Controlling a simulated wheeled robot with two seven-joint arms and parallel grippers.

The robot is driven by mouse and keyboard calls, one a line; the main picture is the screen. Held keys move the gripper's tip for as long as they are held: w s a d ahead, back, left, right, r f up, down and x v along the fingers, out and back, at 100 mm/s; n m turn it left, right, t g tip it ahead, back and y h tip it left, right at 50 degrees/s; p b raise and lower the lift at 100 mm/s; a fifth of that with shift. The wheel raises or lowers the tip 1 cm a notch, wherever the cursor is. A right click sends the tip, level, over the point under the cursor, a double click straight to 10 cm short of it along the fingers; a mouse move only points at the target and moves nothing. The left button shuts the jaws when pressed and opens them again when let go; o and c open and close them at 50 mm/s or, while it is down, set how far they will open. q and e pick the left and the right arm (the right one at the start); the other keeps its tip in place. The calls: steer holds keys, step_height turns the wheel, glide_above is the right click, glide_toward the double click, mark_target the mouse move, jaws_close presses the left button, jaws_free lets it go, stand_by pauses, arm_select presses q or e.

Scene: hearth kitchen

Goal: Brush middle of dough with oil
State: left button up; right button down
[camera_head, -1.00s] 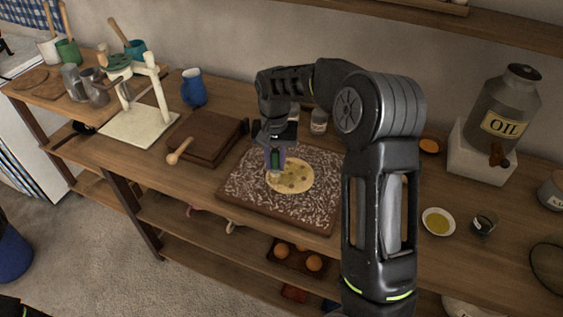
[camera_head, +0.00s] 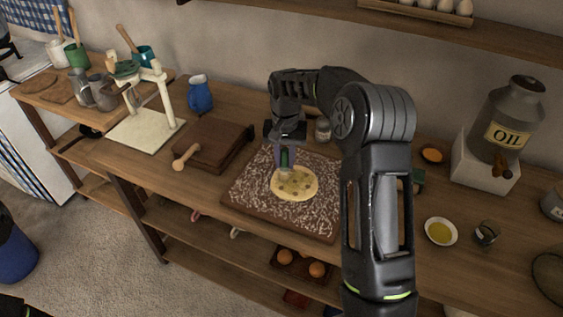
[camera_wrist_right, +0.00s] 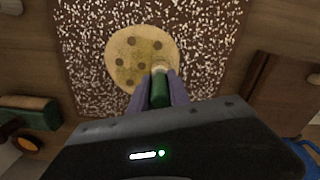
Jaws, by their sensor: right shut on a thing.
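The dough (camera_head: 295,184) is a pale round disc with several darker spots, lying on a floured dark board (camera_head: 257,198). It also shows in the right wrist view (camera_wrist_right: 127,52). My right gripper (camera_head: 284,164) is over the dough's upper left part, shut on a brush with a green handle (camera_wrist_right: 159,90). The brush's pale tip is at the dough's edge area in the wrist view; whether it touches I cannot tell. A small white bowl of yellow oil (camera_head: 440,231) stands right of my arm. My left gripper is not in view.
A metal OIL can (camera_head: 510,118) stands on a white block at the right. A small dark jar (camera_head: 485,233) is beside the oil bowl. A brown wooden press or box (camera_head: 212,145) and a blue jug (camera_head: 200,95) stand left of the board.

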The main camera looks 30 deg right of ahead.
steer(key=shift+d, duration=0.1)
steer(key=shift+w+d+p, duration=0.35)
steer(key=shift+w+d, duration=0.1)
steer(key=shift+d, duration=0.35)
steer(key=shift+w+d+p, duration=0.3)
steer(key=shift+w+d, duration=0.15)
steer(key=shift+d, duration=0.35)
steer(key=shift+a+f, duration=0.15)
steer(key=shift+s+a+b, duration=0.35)
steer(key=shift+a+b, duration=0.05)
steer(key=shift+a, duration=0.15)
steer(key=shift+s+a, duration=0.3)
steer(key=shift+a, duration=0.2)
steer(key=shift+s+a, duration=0.3)
steer(key=shift+a, duration=0.2)
